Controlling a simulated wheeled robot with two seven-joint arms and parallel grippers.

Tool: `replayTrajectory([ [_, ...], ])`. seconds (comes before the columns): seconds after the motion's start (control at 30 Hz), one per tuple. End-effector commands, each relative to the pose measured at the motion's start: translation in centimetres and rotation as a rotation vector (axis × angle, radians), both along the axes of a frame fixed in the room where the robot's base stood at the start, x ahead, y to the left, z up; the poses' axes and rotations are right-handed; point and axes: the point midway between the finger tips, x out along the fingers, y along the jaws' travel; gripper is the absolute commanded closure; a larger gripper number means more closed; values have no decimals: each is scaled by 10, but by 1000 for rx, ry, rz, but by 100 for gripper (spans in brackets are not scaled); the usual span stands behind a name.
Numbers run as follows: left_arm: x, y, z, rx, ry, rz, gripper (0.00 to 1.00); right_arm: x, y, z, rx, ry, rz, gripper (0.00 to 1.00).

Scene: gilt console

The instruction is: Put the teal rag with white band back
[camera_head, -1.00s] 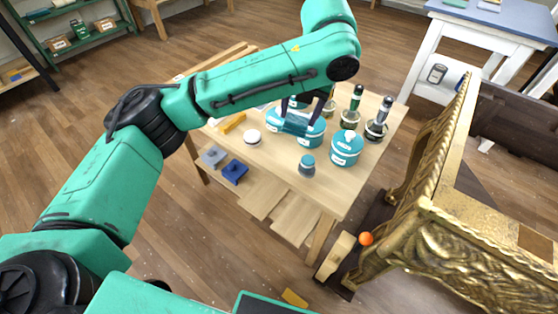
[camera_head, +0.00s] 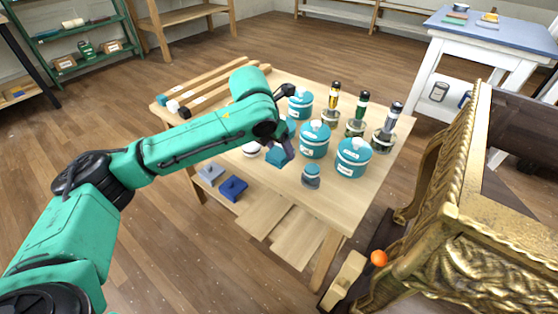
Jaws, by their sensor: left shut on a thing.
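My left gripper (camera_head: 287,147) is over the wooden table, low near the middle, and partly hidden by its own wrist. It is shut on a teal piece of cloth, the teal rag (camera_head: 276,156), which shows just below and left of the fingers. Its white band cannot be made out. I cannot tell whether the rag touches the tabletop. Teal lidded jars (camera_head: 314,141) stand just to the right of it. My right gripper is not in view.
Blue (camera_head: 233,188) and grey folded pieces (camera_head: 211,173) lie on the lower shelf. The gilt console (camera_head: 465,225) stands right.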

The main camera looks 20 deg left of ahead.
Motion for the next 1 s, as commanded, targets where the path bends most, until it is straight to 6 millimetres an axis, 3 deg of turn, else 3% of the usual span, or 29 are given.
replayTrajectory([
  [0.03,-1,0,-14,0,3,0,76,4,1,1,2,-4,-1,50],
  [0.13,-1,0,-31,1,3,1,76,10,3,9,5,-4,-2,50],
  [0.37,0,0,-33,1,2,1,76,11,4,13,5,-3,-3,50],
  [0.4,0,0,-33,2,3,1,16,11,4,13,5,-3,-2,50],
  [0.43,0,0,-33,1,3,1,5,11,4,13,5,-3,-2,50],
  [0.47,0,0,-33,1,3,1,1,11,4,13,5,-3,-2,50],
  [0.8,-1,1,-29,0,1,1,1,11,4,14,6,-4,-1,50],
  [1.0,-12,6,5,0,-2,1,1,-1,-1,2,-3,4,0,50],
])
